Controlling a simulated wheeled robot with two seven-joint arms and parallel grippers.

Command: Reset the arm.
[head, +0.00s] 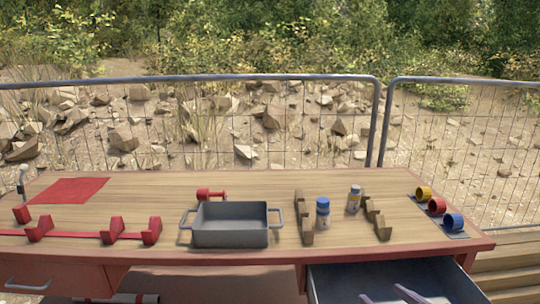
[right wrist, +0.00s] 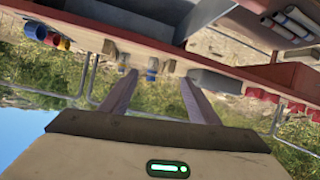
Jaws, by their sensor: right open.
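My right gripper (head: 381,291) shows only by its two fingertips at the bottom edge of the head view, in front of the open drawer (head: 455,276). In the right wrist view its two long fingers (right wrist: 156,82) stand well apart with nothing between them. That view is turned over, with the sky at the lower left and the table's edge running across the top. The rest of the right arm is hidden from the head view. My left gripper is in neither view.
A wire fence (head: 190,79) stands behind.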

